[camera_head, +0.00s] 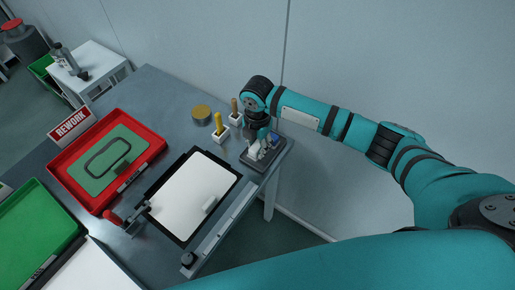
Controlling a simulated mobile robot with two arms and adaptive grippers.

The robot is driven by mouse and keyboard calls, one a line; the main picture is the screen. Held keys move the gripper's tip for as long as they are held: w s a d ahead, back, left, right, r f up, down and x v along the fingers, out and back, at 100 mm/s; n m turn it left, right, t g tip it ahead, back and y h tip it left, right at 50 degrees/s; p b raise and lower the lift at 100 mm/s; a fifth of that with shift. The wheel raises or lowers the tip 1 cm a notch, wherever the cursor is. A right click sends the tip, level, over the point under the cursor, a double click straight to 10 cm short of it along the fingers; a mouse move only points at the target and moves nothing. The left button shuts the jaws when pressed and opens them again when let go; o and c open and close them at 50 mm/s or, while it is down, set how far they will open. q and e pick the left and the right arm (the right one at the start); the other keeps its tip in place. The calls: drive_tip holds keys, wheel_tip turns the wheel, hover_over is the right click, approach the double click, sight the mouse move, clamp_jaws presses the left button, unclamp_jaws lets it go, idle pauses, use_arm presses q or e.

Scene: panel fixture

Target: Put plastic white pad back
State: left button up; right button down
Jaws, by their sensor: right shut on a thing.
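My right gripper (257,147) points down over a small dark stand (250,162) at the right end of the table. It is shut on a small whitish piece, seemingly the plastic white pad, which is mostly hidden by the fingers. I cannot tell whether the pad touches the stand. A blue patch shows on the stand just right of the fingers. My left gripper is not in view.
Yellow-handled (218,125) and brown-handled tools stand in white holders near the gripper. A tape roll (201,113), red tray (154,153) and green tray (30,222) lie left.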

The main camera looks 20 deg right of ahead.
sight(258, 146)
wheel_tip(258, 146, down, 2)
drive_tip(key=shift+s+f, duration=0.1)
drive_tip(key=shift+s, duration=0.05)
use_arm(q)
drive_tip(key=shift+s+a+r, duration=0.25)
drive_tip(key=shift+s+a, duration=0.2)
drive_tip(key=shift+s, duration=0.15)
use_arm(e)
drive_tip(key=shift+f, duration=0.1)
drive_tip(key=shift+f, duration=0.1)
drive_tip(key=c, duration=1)
unclamp_jaws()
drive_tip(key=shift+r, duration=0.2)
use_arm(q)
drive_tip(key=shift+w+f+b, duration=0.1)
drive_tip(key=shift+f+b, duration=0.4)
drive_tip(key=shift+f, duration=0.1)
use_arm(e)
wheel_tip(258, 146, up, 12)
drive_tip(key=shift+f, duration=0.1)
